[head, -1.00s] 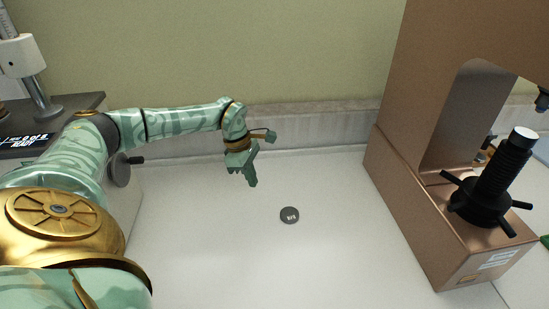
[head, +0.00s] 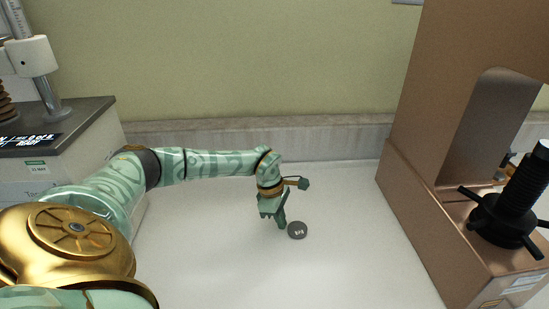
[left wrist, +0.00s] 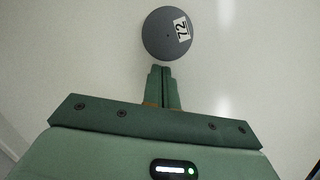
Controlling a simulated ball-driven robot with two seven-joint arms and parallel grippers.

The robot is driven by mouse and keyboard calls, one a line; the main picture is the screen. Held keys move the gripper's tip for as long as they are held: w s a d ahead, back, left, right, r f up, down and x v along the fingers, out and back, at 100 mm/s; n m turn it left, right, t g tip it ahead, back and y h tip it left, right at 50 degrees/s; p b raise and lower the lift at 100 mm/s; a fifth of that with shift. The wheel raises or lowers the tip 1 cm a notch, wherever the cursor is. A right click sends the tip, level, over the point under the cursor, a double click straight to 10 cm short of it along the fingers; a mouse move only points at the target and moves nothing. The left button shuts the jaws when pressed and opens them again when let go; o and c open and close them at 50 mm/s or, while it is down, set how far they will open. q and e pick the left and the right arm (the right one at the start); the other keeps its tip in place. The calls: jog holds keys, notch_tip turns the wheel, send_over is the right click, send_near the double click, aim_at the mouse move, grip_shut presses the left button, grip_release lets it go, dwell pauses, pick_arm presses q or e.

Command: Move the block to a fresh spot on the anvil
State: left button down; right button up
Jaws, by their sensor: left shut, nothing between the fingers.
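The block is a small dark grey disc (head: 297,230) with a white label, lying flat on the white bench. In the left wrist view the disc (left wrist: 165,34) lies just beyond my fingertips, and its label seems to read 72. My left gripper (head: 282,226) is shut and empty, pointing down just left of the disc. In the left wrist view its closed fingers (left wrist: 161,72) are together; whether they touch the disc I cannot tell. The anvil (head: 542,150) looks to be the flat top of the black screw post at the right, partly cut off. My right gripper is not in view.
The brown tester (head: 415,200) stands at the right, with a black spoked handwheel (head: 502,220) on its base. Another tester with a grey top (head: 75,117) and a small display stands at the left.

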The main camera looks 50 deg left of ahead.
aim_at(382, 254)
pick_arm(q)
jog(key=w+d, duration=0.2)
jog(key=d, duration=0.2)
jog(key=w+d, duration=0.2)
jog(key=d, duration=0.2)
jog(key=w+d, duration=0.2)
jog(key=d, duration=0.2)
jog(key=shift+w+p, duration=0.1)
jog(key=shift+p, duration=0.25)
jog(key=w+d+b, duration=0.1)
jog(key=w+d, duration=0.1)
jog(key=d, duration=0.2)
jog(key=w+d+b, duration=0.1)
jog(key=w+d, duration=0.1)
jog(key=d, duration=0.1)
jog(key=w+d+b, duration=0.1)
jog(key=w+d, duration=0.1)
jog(key=d, duration=0.2)
jog(key=shift+d+f, duration=0.2)
jog(key=shift+d, duration=0.1)
jog(key=shift+w+d+r, duration=0.15)
jog(key=shift+w+d, duration=0.1)
jog(key=shift+d, duration=0.2)
jog(key=shift+r, duration=0.1)
